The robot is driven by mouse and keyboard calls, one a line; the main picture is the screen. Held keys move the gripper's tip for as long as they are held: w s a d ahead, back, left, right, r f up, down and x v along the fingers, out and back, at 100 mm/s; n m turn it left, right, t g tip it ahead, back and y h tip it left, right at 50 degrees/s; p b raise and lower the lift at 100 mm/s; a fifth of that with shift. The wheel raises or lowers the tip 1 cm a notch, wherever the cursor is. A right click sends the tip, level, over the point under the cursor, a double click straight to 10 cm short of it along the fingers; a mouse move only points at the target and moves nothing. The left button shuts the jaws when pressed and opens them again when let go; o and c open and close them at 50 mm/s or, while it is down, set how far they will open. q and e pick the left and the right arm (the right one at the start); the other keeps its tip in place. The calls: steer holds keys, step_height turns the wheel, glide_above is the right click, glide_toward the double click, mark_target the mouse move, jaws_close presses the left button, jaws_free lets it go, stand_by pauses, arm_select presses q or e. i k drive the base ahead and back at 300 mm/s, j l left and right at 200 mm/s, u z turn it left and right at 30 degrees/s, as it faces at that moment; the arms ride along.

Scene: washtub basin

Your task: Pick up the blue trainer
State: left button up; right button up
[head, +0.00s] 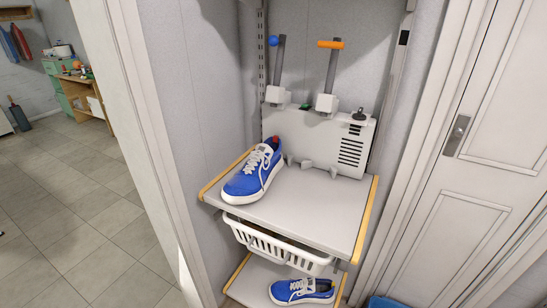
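A blue trainer (253,174) with white laces and a white sole rests on the upper grey shelf (310,205), at its left side. Its toe points toward the front left, and its heel is near the panel at the back. A small red spot shows at its heel opening. A second blue trainer (303,291) lies on the lower shelf (256,285), with its lower part close to the picture's bottom edge. Neither of my grippers is in view.
A white panel unit (318,143) with a blue-knobbed lever (278,62) and an orange-handled lever (332,66) stands behind. A white basket (275,246) hangs beneath the upper shelf. Walls flank the alcove; a door (480,140) is right. The upper shelf's right half is clear.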

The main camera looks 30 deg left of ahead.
mark_target(250, 183)
steer(key=u, duration=1.2)
